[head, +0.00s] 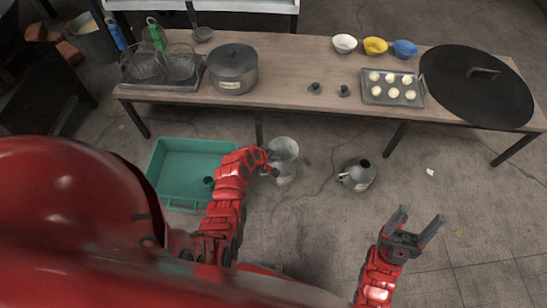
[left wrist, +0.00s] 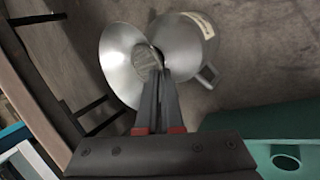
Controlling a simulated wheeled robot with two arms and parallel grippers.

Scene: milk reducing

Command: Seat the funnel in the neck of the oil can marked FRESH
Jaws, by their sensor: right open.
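The grey metal funnel (head: 284,147) is at my left gripper (head: 268,164), wide mouth up, above an oil can (head: 288,176) on the floor. In the left wrist view, the funnel (left wrist: 115,62) narrows towards the can (left wrist: 192,42), which has a pale label and a side handle. My left gripper's fingers (left wrist: 158,75) are close together at the funnel's narrow part. I cannot tell whether the spout is inside the neck. The label is unreadable. A second can (head: 357,174) with a dark open neck stands to the right. My right gripper (head: 420,226) is open and empty.
A teal tub (head: 160,178) lies on the floor left of my left gripper. The long table (head: 295,80) behind carries a pot (head: 233,70), a tray of dough balls (head: 372,100), a black lid (head: 465,100) and small bowls (head: 345,43). The floor around the second can is clear.

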